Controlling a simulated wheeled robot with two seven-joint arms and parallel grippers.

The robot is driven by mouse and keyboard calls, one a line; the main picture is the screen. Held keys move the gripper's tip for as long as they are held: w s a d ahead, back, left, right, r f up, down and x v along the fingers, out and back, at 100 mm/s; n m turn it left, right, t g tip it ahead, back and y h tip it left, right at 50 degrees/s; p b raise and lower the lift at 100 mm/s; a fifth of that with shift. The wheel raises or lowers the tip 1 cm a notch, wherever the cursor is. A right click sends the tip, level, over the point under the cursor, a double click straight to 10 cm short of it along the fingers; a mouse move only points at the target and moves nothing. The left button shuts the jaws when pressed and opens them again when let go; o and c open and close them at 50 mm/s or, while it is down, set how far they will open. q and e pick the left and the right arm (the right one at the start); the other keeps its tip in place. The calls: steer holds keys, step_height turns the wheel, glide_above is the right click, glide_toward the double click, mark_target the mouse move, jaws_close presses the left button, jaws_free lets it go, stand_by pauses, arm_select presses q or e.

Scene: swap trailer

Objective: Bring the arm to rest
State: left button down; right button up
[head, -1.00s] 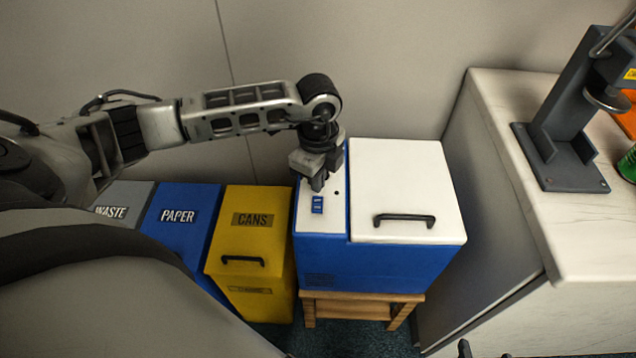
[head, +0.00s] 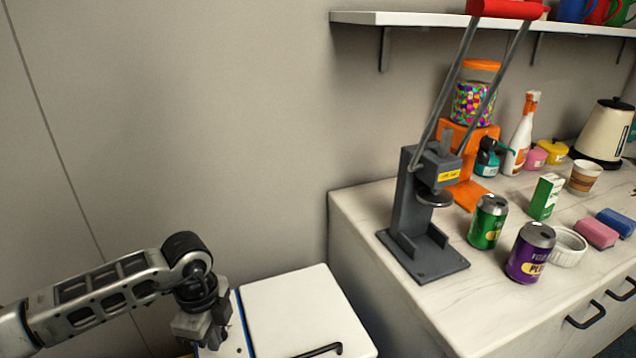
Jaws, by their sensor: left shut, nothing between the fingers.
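My left arm comes in from the lower left of the head view. Its left gripper (head: 212,338) points down over the left strip of the white-topped blue box (head: 295,312). The gripper is shut with nothing in it. Whether the fingertips touch the box top cannot be told. The box's lid has a black handle at the bottom edge of the picture. My right gripper is not in view.
A counter (head: 357,219) stands right of the box. On it are a grey can press (head: 408,215), a green can (head: 488,222), a purple can (head: 530,253), a candy dispenser (head: 473,103) and a kettle (head: 604,134). A shelf (head: 420,19) hangs above. The wall at left is bare.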

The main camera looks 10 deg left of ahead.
arm_select(q)
steer(key=s+d+f+m+g+h, duration=0.1)
steer(key=s+d+m+h, duration=0.35)
steer(key=d, duration=0.85)
steer(key=s+d+r+h, duration=0.3)
steer(key=d+r+h, duration=0.2)
steer(key=d+h, duration=0.45)
steer(key=w+d+r+n+t+h, duration=0.1)
steer(key=w+r+n+t+h, duration=0.2)
steer(key=r+n+t, duration=0.6)
steer(key=w+a+f+n+t+y, duration=0.1)
steer(key=a+f+n+t+y, duration=0.7)
steer(key=f+y, duration=0.2)
steer(key=s+a+f+n+g+y, duration=0.1)
steer(key=s+a+f+g+y, duration=0.1)
steer(key=s+f+g, duration=0.1)
steer(key=s+a+f+n+g+y, duration=0.1)
steer(key=s+a+f+g+y, duration=0.1)
steer(key=s+f, duration=0.3)
step_height(320, 180, down, 3)
steer(key=shift+s+a+f+n+g, duration=0.2)
steer(key=shift+s+a+n+g, duration=0.15)
steer(key=shift+s+a+g, duration=0.05)
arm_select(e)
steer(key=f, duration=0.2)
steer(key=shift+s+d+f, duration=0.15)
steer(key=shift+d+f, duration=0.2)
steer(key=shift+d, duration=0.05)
